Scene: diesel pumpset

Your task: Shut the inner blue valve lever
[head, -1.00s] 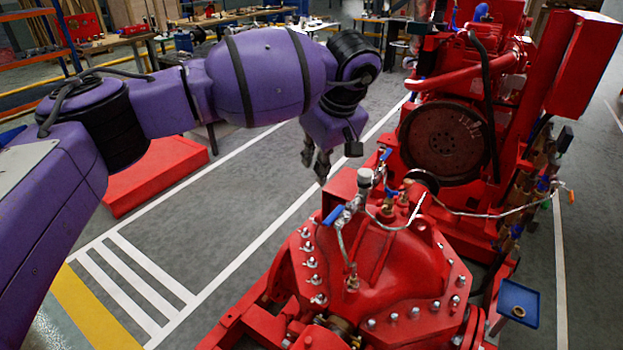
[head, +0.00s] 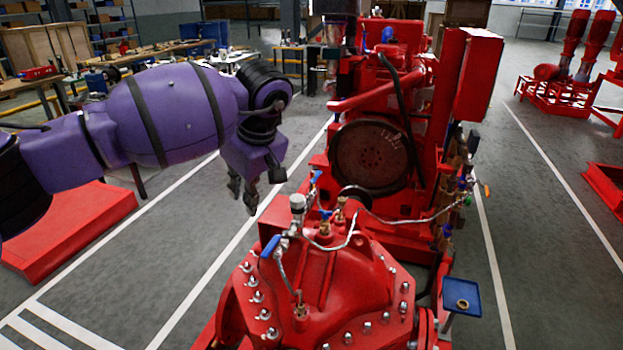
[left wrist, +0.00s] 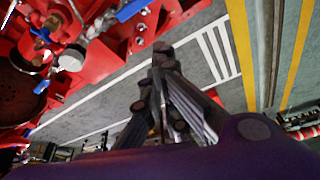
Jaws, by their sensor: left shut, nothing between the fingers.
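Three blue valve levers show on the pump's pipework in the head view: one at the front left (head: 271,246), one behind it (head: 316,177), and a small one by the brass fittings (head: 326,213). I cannot tell for certain which is the inner one. My left gripper (head: 243,203) hangs in the air to the left of the levers, fingers down, shut and empty, touching none of them. In the left wrist view, my left gripper's fingers (left wrist: 162,50) are close together, and a blue lever (left wrist: 132,10) lies up and left of them. My right gripper is not in view.
The red pump casing (head: 340,285) with bolts and thin pipes stands below the levers. The red engine (head: 375,155) rises behind. A blue tray (head: 462,297) is at the right. A red block (head: 70,228) lies on the left floor. Bare floor lies between block and pump.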

